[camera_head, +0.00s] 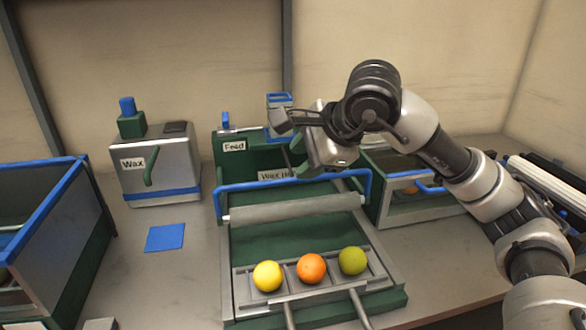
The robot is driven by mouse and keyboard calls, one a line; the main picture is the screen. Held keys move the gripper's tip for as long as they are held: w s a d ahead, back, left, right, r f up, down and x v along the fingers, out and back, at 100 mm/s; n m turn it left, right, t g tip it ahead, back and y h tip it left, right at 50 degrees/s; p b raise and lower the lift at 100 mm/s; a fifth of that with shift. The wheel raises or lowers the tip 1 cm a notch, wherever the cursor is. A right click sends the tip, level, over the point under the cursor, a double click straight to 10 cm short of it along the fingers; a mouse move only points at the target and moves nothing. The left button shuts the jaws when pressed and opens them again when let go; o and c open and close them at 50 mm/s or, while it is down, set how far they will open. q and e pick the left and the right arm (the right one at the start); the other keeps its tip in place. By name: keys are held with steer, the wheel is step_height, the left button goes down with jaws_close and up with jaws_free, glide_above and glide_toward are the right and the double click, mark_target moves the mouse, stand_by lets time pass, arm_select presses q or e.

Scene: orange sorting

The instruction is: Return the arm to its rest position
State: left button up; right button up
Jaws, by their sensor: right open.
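My right arm comes in from the lower right and bends over the middle of the bench. My right gripper (290,146) is open and points left, above the back part of the green feed machine (280,245). It seems to hold nothing. A yellow fruit (267,276), an orange fruit (311,268) and a green fruit (352,261) lie in a row on the rack at the front of the machine. The gripper and wrist partly hide the machine's back and the label there. My left gripper is not in view.
A blue handle bar (290,182) spans the machine below the gripper. A grey Wax box (155,166) and a flat blue square (165,237) are to the left. A blue-rimmed bin (77,235) stands far left, a metal tray (408,202) behind my arm at right. Bench around the blue square is clear.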

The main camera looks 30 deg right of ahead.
steer(key=shift+s+d+r, duration=0.1)
steer(key=shift+s+r, duration=0.15)
stand_by(0.3)
